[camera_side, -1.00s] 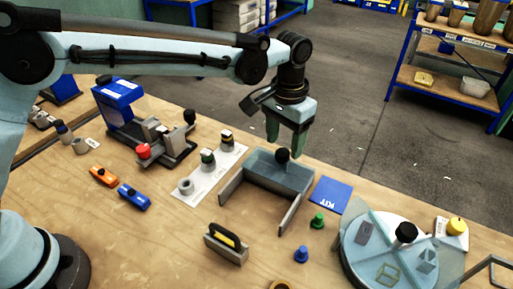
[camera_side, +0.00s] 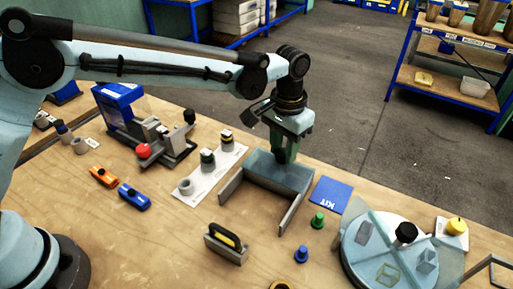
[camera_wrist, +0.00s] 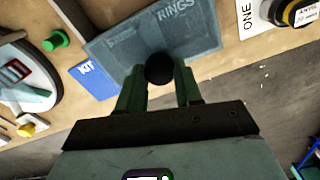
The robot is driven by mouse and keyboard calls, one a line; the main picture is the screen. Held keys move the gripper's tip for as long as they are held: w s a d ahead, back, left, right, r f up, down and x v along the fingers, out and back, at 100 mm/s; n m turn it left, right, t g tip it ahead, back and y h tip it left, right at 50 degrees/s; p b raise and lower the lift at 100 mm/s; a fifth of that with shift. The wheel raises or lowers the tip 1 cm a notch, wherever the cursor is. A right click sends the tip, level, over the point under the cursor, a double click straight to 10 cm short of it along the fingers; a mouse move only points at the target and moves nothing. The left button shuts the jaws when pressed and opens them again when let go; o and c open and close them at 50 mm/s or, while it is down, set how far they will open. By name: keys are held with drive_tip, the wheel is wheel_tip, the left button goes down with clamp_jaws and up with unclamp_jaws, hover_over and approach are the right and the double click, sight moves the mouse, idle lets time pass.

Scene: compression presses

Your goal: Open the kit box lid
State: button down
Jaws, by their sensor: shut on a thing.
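The wrist view shows the lid (camera_wrist: 117,45) with raised lettering that includes "RINGS". Its round black knob (camera_wrist: 159,68) sits between my green fingers. My gripper (camera_side: 286,156) points straight down over the lid and is shut on the knob, which the fingers hide in the side view. A blue card marked KIT (camera_side: 331,195) lies right of the box.
Green (camera_side: 318,220) and blue (camera_side: 301,254) knobbed pieces stand in front of the card. A round clear-covered tray (camera_side: 388,255) is at right. A white strip with several fittings (camera_side: 211,170) and a blue press (camera_side: 122,105) are at left. A black-and-yellow-handled block (camera_side: 227,242) stands in front.

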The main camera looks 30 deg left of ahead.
drive_tip(key=shift+s, duration=4)
drive_tip(key=c, duration=0.8)
unclamp_jaws()
drive_tip(key=shift+o, duration=0.2)
wheel_tip(320, 180, up, 12)
